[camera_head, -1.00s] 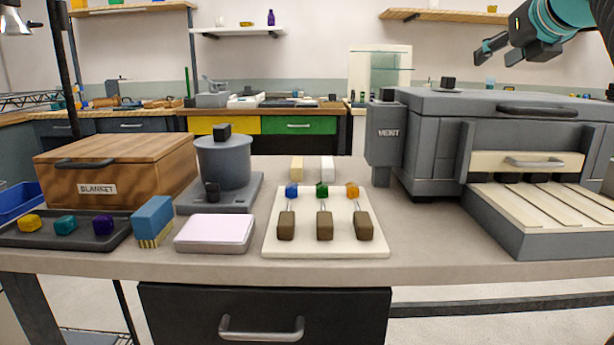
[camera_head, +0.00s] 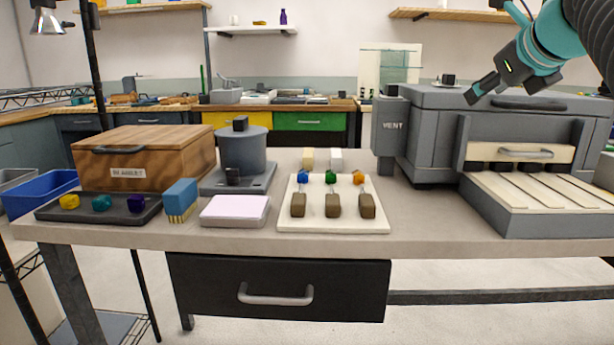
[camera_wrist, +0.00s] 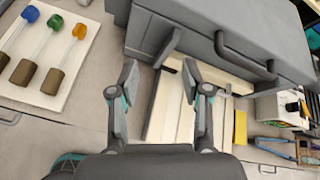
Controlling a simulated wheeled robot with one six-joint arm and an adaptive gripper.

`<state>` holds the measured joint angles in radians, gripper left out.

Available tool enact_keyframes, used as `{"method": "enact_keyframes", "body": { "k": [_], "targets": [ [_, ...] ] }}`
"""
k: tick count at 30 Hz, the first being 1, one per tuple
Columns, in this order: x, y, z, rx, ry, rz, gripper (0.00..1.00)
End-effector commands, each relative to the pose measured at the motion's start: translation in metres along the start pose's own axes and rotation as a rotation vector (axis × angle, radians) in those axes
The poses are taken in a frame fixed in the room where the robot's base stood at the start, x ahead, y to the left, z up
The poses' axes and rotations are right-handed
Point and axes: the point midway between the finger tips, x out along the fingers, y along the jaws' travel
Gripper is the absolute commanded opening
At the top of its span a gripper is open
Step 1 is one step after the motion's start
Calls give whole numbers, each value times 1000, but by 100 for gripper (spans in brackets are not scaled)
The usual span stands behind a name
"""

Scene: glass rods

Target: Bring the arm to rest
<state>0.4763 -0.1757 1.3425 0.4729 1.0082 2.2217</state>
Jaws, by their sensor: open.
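My gripper (camera_head: 487,90) hangs in the air at the upper right of the head view, above the grey kiln-like box (camera_head: 440,118) marked VENT. In the wrist view my gripper (camera_wrist: 160,85) has its two fingers well apart with nothing between them. The box's front and its slatted shelf (camera_wrist: 170,115) lie below and beyond the fingers. The arm comes in from the upper right corner of the head view. Three rods with blue, green and orange tips and brown handles lie on a cream board (camera_head: 318,222), apart from my gripper.
On the bench stand a wooden BLANKET box (camera_head: 140,158), a grey pot-like device (camera_head: 240,150), a blue brush (camera_head: 180,195), a pink pad (camera_head: 235,208) and a dark tray (camera_head: 100,214) with three coloured lumps. The bench between board and grey box is clear.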

Motion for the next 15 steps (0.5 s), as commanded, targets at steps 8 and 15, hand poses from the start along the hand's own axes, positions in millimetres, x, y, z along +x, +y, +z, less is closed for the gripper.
{"method": "enact_keyframes", "body": {
  "k": [8, 15],
  "targets": [
    [8, 78, -54, -522, 83, 110, 48],
    [8, 158, -129, -1131, 115, 269, 48]
  ]
}}
